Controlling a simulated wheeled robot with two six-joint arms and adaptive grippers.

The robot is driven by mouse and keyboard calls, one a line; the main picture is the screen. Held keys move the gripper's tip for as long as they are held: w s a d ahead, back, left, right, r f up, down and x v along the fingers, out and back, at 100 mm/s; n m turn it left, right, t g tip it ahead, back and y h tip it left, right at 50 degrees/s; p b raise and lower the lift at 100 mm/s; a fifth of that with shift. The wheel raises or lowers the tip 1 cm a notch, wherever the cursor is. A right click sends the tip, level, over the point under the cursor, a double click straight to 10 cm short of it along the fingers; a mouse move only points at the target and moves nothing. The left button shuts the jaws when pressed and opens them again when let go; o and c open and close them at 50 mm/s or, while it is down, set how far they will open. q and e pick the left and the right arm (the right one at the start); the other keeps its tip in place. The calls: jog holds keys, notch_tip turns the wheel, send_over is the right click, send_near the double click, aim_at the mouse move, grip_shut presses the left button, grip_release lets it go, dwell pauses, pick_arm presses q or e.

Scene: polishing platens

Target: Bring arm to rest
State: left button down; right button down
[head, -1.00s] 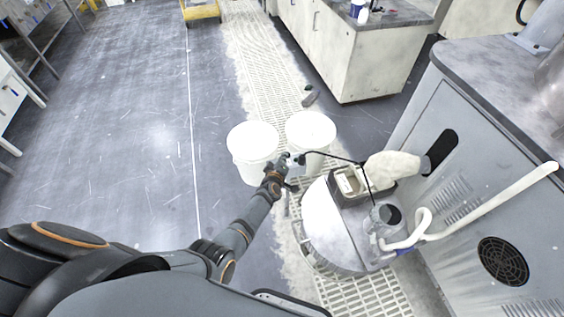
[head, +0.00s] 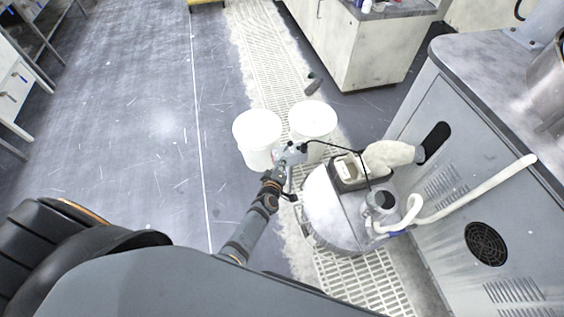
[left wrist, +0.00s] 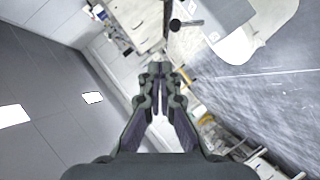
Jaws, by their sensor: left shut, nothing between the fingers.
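My left arm (head: 247,231) reaches up from the lower edge of the head view. Its gripper (head: 290,153) is in front of the two white buckets in that picture, overlapping their lower parts. I cannot tell whether it touches them. In the left wrist view the fingers of the left gripper (left wrist: 160,70) come together at the tips, with nothing held between them. My right gripper does not show in either view.
A white bucket (head: 257,134) and a second one (head: 312,117) stand by the floor grating (head: 262,62). Right of the gripper is a round pale tank (head: 322,207) with hoses, beside a grey cabinet (head: 462,150). Open floor (head: 120,150) lies to the left.

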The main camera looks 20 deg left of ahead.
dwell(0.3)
pick_arm(q)
jog(key=s+a+f+m+g+h, duration=0.1)
jog(key=s+f+m+g, duration=0.25)
jog(key=s+f, duration=0.55)
jog(key=s+a+f+m+g, duration=0.2)
jog(key=s+f+m+g, duration=0.15)
jog(key=s+f, duration=0.6)
jog(key=s+a+f+m+g, duration=0.2)
jog(key=s+f, duration=0.1)
jog(key=s, duration=0.5)
jog(key=s+a+f+m+g, duration=0.2)
jog(key=s+a+f, duration=0.1)
jog(key=s, duration=0.6)
jog(key=s+a+f+m+g, duration=0.1)
jog(key=s+a+f+m, duration=0.1)
jog(key=s, duration=0.7)
notch_tip(320, 180, down, 2)
jog(key=shift+a+f+g+y, duration=0.1)
jog(key=shift+a+g+y, duration=0.3)
jog(key=shift+a, duration=0.2)
